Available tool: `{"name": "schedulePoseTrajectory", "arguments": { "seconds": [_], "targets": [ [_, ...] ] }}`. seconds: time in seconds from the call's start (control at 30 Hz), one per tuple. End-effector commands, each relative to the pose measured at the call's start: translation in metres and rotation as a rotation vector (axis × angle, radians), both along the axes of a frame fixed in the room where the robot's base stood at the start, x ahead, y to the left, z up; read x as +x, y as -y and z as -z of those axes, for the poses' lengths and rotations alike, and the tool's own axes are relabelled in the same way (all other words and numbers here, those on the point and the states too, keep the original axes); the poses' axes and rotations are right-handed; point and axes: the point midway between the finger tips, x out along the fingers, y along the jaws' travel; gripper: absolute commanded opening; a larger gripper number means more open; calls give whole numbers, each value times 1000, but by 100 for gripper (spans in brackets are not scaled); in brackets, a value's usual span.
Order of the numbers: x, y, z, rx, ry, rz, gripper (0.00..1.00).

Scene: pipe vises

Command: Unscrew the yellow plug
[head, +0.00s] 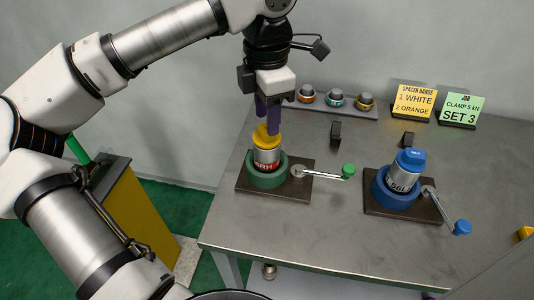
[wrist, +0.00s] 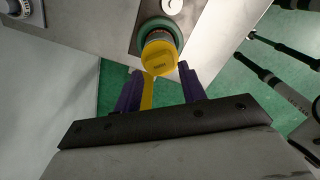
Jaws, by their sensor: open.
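The yellow plug (head: 266,139) caps a grey, red-labelled pipe piece (head: 266,157) standing in the green vise (head: 268,178) at the table's left. My gripper (head: 266,124) is open, with purple fingers pointing down at the plug; in the head view one finger overlaps the plug's top edge. In the wrist view the plug (wrist: 160,57) shows just beyond the fingertips, roughly centred between them. I cannot tell whether a finger touches it. The far side of the plug is hidden.
A blue vise (head: 396,190) holds a tilted pipe with a blue plug (head: 410,160) to the right. The green-knobbed handle (head: 348,171) sticks out right of the green vise. A rack (head: 340,108) with several banded parts and two signs (head: 415,101) stand behind. The table front is clear.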

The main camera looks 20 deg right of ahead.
Motion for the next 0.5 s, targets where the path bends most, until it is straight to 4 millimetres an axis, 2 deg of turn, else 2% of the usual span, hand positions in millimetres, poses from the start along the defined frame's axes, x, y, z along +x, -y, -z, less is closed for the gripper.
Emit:
{"name": "schedulePoseTrajectory", "arguments": {
  "seconds": [0.3,0.5],
  "targets": [
    [0,0,0,-2,-1,440,41],
    [0,0,0,0,0,564,41]
  ]
}}
